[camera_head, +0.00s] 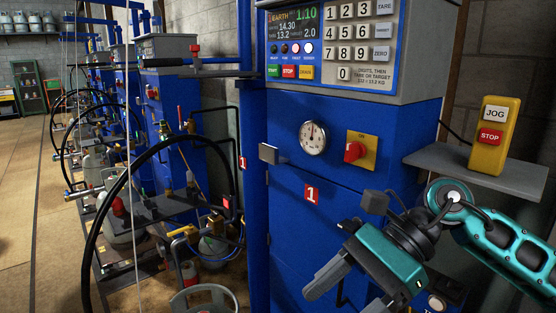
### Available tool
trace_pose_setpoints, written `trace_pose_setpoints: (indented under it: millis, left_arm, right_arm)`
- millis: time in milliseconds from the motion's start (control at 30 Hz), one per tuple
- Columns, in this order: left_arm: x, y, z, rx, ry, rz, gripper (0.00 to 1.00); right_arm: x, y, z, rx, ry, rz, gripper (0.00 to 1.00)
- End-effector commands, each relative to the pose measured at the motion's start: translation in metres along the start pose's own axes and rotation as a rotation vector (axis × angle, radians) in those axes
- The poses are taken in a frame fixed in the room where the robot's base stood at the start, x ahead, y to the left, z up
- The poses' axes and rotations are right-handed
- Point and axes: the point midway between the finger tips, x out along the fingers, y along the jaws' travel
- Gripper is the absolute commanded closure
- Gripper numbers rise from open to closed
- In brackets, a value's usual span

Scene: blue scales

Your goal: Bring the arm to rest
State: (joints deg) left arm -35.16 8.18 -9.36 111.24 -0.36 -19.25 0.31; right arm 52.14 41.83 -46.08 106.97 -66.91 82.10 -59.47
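My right arm (515,248) comes in from the right edge, teal and dark grey. My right gripper (342,302) points down and to the left in front of the blue scale cabinet (293,218). Its two grey fingers are apart, and I see nothing between them. The tip of the nearer finger is cut off by the bottom edge. My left arm and gripper are not in view.
A shelf (528,176) close above my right arm bears a yellow JOG/STOP box (493,135). The cabinet carries a keypad panel (359,40), a gauge (313,138) and a red switch (355,151). Hoses and gas cylinders crowd the left; the floor (22,190) at far left is clear.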

Motion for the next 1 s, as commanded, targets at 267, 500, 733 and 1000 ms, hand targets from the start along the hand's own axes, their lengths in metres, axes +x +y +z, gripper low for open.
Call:
trace_pose_setpoints:
  millis: [267,500,733,1000]
  left_arm:
    - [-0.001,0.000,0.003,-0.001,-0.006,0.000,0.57]
    - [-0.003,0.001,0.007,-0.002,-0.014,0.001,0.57]
    - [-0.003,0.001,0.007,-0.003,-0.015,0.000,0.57]
    - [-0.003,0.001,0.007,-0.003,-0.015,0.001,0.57]
  right_arm:
    - [0.034,-0.024,0.054,0.595,-0.800,-0.060,0.30]
    - [0.013,-0.057,0.007,1.270,-1.449,-0.065,0.30]
    - [0.025,-0.041,-0.124,1.989,-2.049,-0.055,0.30]
    - [0.094,0.061,-0.259,-1.791,1.770,0.049,0.30]
